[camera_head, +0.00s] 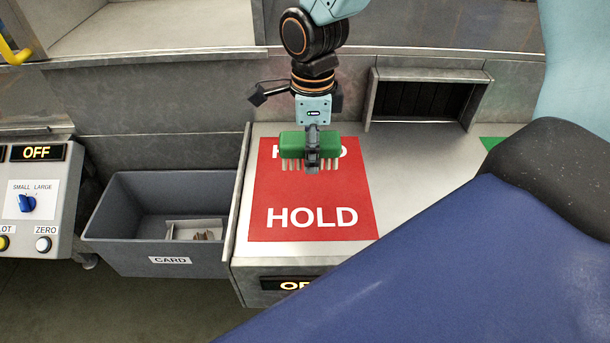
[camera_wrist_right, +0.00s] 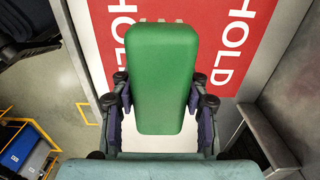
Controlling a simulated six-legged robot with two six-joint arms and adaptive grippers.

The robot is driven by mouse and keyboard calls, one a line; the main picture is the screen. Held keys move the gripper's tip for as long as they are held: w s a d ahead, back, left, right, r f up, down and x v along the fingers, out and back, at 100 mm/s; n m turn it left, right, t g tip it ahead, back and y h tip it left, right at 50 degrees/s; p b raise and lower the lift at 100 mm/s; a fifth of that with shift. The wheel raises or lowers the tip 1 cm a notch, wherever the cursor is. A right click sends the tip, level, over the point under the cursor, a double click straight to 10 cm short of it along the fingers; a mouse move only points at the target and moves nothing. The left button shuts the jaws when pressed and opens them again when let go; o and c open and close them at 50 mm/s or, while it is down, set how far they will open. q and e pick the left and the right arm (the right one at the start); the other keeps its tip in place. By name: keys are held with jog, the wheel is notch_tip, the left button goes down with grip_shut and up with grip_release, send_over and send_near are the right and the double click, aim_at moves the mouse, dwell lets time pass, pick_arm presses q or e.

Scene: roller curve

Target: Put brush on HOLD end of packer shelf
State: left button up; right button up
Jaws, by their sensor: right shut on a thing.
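The brush has a green block and pale bristles (camera_head: 296,143). My right gripper (camera_head: 312,160) is shut on it, with the bristles pointing down. In the head view the brush is over the upper part of the red HOLD panel (camera_head: 312,190) on the packer shelf (camera_head: 420,165) and covers part of its upper lettering. I cannot tell whether the bristles touch the panel. In the right wrist view the green block (camera_wrist_right: 162,75) lies between the two fingers, with the red panel beyond it. My left gripper is not in view.
A grey bin marked CARD (camera_head: 170,261) stands left of the shelf, with a small tray inside. A control box with knobs (camera_head: 30,200) is further left. A dark slot (camera_head: 420,98) is in the back wall. A large blue surface (camera_head: 470,270) covers the lower right.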

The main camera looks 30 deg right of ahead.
send_over(313, 193)
jog(key=f, duration=0.4)
jog(key=shift+s+d+f, duration=0.15)
jog(key=shift+s+f, duration=0.1)
jog(key=shift+s, duration=0.1)
jog(key=f, duration=0.4)
jog(key=shift+w+a, duration=0.3)
jog(key=shift+a, duration=0.05)
jog(key=shift+s+f, duration=0.3)
jog(key=shift+w+d+f, duration=0.1)
jog(key=shift+w+d, duration=0.05)
jog(key=shift+d, duration=0.15)
jog(key=shift+w+f, duration=0.15)
jog(key=shift+w, duration=0.05)
jog(key=o, duration=0.8)
jog(key=shift+w, duration=0.1)
jog(key=o, duration=0.3)
jog(key=shift+a, duration=0.3)
jog(key=shift+o, duration=0.5)
jog(key=shift+s+r, duration=0.2)
jog(key=shift+s, duration=0.2)
jog(key=shift+w+d+f, duration=0.1)
jog(key=shift+w+d, duration=0.05)
jog(key=shift+d, duration=0.1)
jog(key=shift+w, duration=0.15)
notch_tip(313, 193, up, 10)
jog(key=shift+r, duration=0.2)
jog(key=shift+a+r, duration=0.15)
jog(key=shift+r, duration=0.75)
